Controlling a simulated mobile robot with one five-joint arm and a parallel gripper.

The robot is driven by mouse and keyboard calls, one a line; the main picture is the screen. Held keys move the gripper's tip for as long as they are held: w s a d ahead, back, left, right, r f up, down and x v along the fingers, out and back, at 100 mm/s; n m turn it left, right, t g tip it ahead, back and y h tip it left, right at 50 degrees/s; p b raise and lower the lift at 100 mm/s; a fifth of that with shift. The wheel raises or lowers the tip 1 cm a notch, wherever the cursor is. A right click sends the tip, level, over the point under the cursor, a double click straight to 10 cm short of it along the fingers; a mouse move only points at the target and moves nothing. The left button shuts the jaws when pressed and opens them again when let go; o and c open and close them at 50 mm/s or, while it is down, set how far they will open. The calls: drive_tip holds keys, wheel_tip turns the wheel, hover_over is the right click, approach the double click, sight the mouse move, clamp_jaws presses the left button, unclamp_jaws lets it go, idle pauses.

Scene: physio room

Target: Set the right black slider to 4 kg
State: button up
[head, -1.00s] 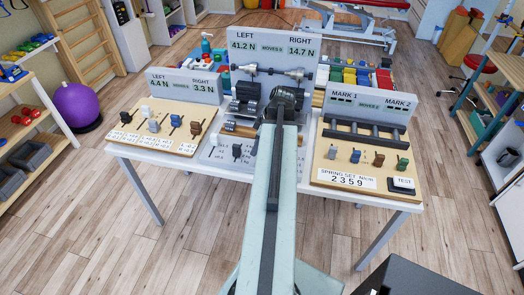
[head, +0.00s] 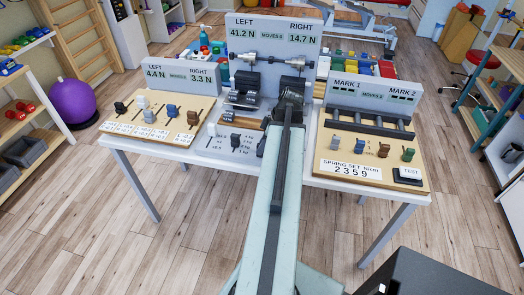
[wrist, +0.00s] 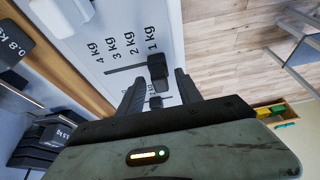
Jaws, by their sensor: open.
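The middle panel (head: 225,148) carries a left black slider (head: 235,139) and a right black slider (head: 262,147), which is partly hidden by my arm in the head view. In the wrist view a black slider knob (wrist: 157,72) stands at the 1 kg end of a slot with a scale (wrist: 116,55) up to 4 kg. A smaller dark knob (wrist: 155,101) shows deeper between the fingers. My gripper (wrist: 159,78) is open, with a finger on either side of the near part of the larger knob. I cannot tell whether it touches it. The sign (head: 272,38) reads left 41.2 N, right 14.7 N.
A left panel with several sliders (head: 160,115) and a right panel with a spring rack and sliders (head: 368,145) flank the middle one. Black weights (wrist: 50,140) lie beyond the scale. The floor in front of the table (head: 160,235) is clear.

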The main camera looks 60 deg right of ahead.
clamp_jaws()
idle(1.4)
